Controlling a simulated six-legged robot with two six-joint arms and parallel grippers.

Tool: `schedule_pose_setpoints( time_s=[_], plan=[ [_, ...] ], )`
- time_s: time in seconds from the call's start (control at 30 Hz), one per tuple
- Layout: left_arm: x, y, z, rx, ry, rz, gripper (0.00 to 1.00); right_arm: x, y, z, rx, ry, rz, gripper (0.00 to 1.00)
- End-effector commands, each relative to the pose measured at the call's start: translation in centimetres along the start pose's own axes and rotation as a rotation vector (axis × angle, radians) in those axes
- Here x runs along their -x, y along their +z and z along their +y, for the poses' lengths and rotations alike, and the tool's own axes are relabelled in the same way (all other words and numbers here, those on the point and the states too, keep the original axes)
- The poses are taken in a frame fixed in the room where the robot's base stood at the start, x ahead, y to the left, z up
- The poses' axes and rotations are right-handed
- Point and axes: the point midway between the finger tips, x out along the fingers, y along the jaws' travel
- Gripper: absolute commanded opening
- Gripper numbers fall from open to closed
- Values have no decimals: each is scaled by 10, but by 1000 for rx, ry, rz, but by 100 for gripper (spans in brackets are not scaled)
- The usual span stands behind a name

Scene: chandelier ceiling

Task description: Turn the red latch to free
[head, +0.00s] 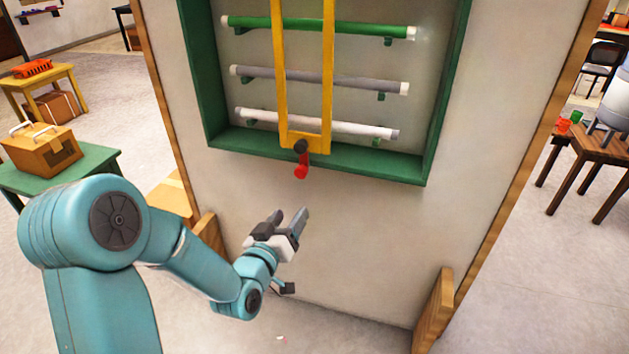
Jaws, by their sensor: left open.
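The red latch (301,168) hangs downward from a dark pivot (301,146) at the bottom of a yellow bar frame (278,80). The yellow frame stands upright across a green-framed wall box (320,156) that holds green, grey and white tubes on small pegs. My left gripper (290,221) is open and empty. It shows below the red latch and slightly to its left, apart from it, in front of the pale panel. My right gripper is not in view.
The pale panel (350,250) has wooden edges and a wooden foot (434,310) at lower right. A green table (95,160) with an orange box (40,148) stands at left. A brown table (590,150) with cups stands at right. The panel below the box is clear.

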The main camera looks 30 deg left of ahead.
Motion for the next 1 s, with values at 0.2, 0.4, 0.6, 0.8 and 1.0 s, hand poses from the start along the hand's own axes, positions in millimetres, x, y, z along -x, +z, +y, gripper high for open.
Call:
schedule_pose_setpoints(
  time_s=[0.2,0.4,0.6,0.8,1.0],
  plan=[
    [1,-23,-27,-16,-41,61,59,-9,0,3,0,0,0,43],
    [-29,-28,-30,-15,-42,60,59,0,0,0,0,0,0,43],
    [-77,-30,-30,-15,-39,60,59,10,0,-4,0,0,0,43],
    [-122,-31,-30,-14,-38,58,59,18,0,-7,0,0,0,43],
    [-149,-31,-30,-14,-38,58,59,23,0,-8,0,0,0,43]
  ],
)
